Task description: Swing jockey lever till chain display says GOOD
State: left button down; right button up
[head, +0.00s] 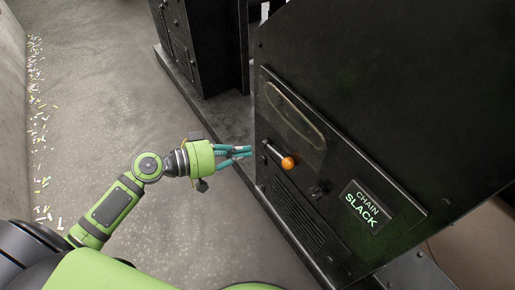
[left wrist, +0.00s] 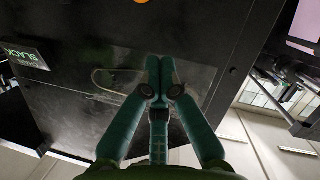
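The jockey lever has a pale metal shaft and an orange ball knob (head: 288,162), and it sticks out of the black machine panel. The chain display (head: 367,206) to its right reads "CHAIN SLACK" in pale green letters. My left gripper (head: 249,151) is just left of the lever, apart from the knob. In the left wrist view its teal fingers (left wrist: 160,72) meet at the tips with nothing seen between them. Part of the orange knob (left wrist: 142,1) shows at that view's top edge, and the display (left wrist: 25,57) appears upside down. My right gripper is not in view.
The panel has a pale rounded outline (head: 296,116) above the lever, a small dark knob (head: 318,190) below it, and a vent grille (head: 297,213). Another dark cabinet (head: 207,45) stands behind. Coloured scraps (head: 38,120) lie along the left wall. The floor between is clear.

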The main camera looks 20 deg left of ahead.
pick_arm(q)
jog(key=s+a, duration=0.2)
jog(key=n+t+b, duration=0.2)
jog(key=n+b, duration=0.3)
jog(key=n, duration=1)
send_near(278, 154)
jog(key=s+a+f, duration=0.1)
jog(key=s, duration=0.3)
notch_tip(278, 154, down, 6)
jog(key=s+d+n+t+b, duration=0.1)
jog(key=n+t+b, duration=0.1)
jog(key=n, duration=1)
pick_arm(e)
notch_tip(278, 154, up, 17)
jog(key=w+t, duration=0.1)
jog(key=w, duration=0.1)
pick_arm(q)
jog(key=w+d+r+p, duration=0.2)
jog(key=w+d, duration=0.5)
jog(key=shift+w+d+r+n+y, duration=0.35)
jog(key=shift+n+y, duration=0.05)
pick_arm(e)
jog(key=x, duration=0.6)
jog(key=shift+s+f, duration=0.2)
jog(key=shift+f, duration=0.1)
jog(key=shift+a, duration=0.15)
pick_arm(q)
jog(key=shift+r+p, duration=0.1)
jog(key=shift+p, duration=0.25)
